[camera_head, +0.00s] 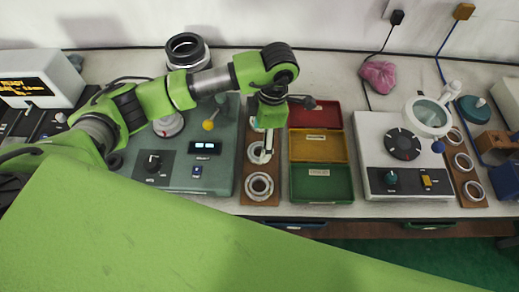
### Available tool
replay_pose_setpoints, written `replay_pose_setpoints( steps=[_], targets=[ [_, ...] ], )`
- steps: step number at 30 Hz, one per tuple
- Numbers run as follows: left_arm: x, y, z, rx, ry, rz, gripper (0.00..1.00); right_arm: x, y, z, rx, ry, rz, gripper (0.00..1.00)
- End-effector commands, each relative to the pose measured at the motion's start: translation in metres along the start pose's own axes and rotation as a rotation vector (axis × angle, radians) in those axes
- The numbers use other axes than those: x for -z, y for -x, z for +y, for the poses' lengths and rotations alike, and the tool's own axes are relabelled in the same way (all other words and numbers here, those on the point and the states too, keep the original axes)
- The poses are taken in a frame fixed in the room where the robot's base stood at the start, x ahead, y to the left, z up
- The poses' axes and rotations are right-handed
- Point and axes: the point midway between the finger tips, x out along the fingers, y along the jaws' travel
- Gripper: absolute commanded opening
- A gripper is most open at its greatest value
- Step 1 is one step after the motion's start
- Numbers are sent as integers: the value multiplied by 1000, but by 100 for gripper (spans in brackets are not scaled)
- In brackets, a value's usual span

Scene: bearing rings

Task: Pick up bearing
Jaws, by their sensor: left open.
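My left gripper (268,143) points down over the brown rack (262,199) in the middle of the bench. It is open, and its fingers are at the middle bearing ring (256,153), which they partly cover. I cannot tell whether they touch it. Another bearing ring (260,185) lies in the front place of the rack, clear of the gripper. The back end of the rack is hidden behind my gripper and wrist. A second brown rack with several rings (463,162) stands at the right. My right gripper is not in view.
Red (316,115), yellow (318,147) and green (322,184) trays stand just right of the rack. A grey-green device (215,178) stands left of it. A white device (385,135) with a magnifier (428,115) stands further right. My green body covers the front left.

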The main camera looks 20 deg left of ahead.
Motion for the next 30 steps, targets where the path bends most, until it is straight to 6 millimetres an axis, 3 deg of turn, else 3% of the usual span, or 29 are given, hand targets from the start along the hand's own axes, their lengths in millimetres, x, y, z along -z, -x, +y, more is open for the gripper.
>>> replay_pose_setpoints(
  steps=[6, 12, 20, 26, 30],
  targets=[
    [0, -23, -3, 5, 1, 3, 68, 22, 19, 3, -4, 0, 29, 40],
    [-2, -49, -2, 2, 0, 0, 68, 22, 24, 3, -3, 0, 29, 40],
    [-2, -53, -2, -1, 0, -1, 68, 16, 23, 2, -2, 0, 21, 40],
    [-2, -52, -2, -1, 0, -1, 17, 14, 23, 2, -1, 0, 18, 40],
    [-2, -52, -1, -1, 0, -2, 17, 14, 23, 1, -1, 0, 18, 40]
  ],
)
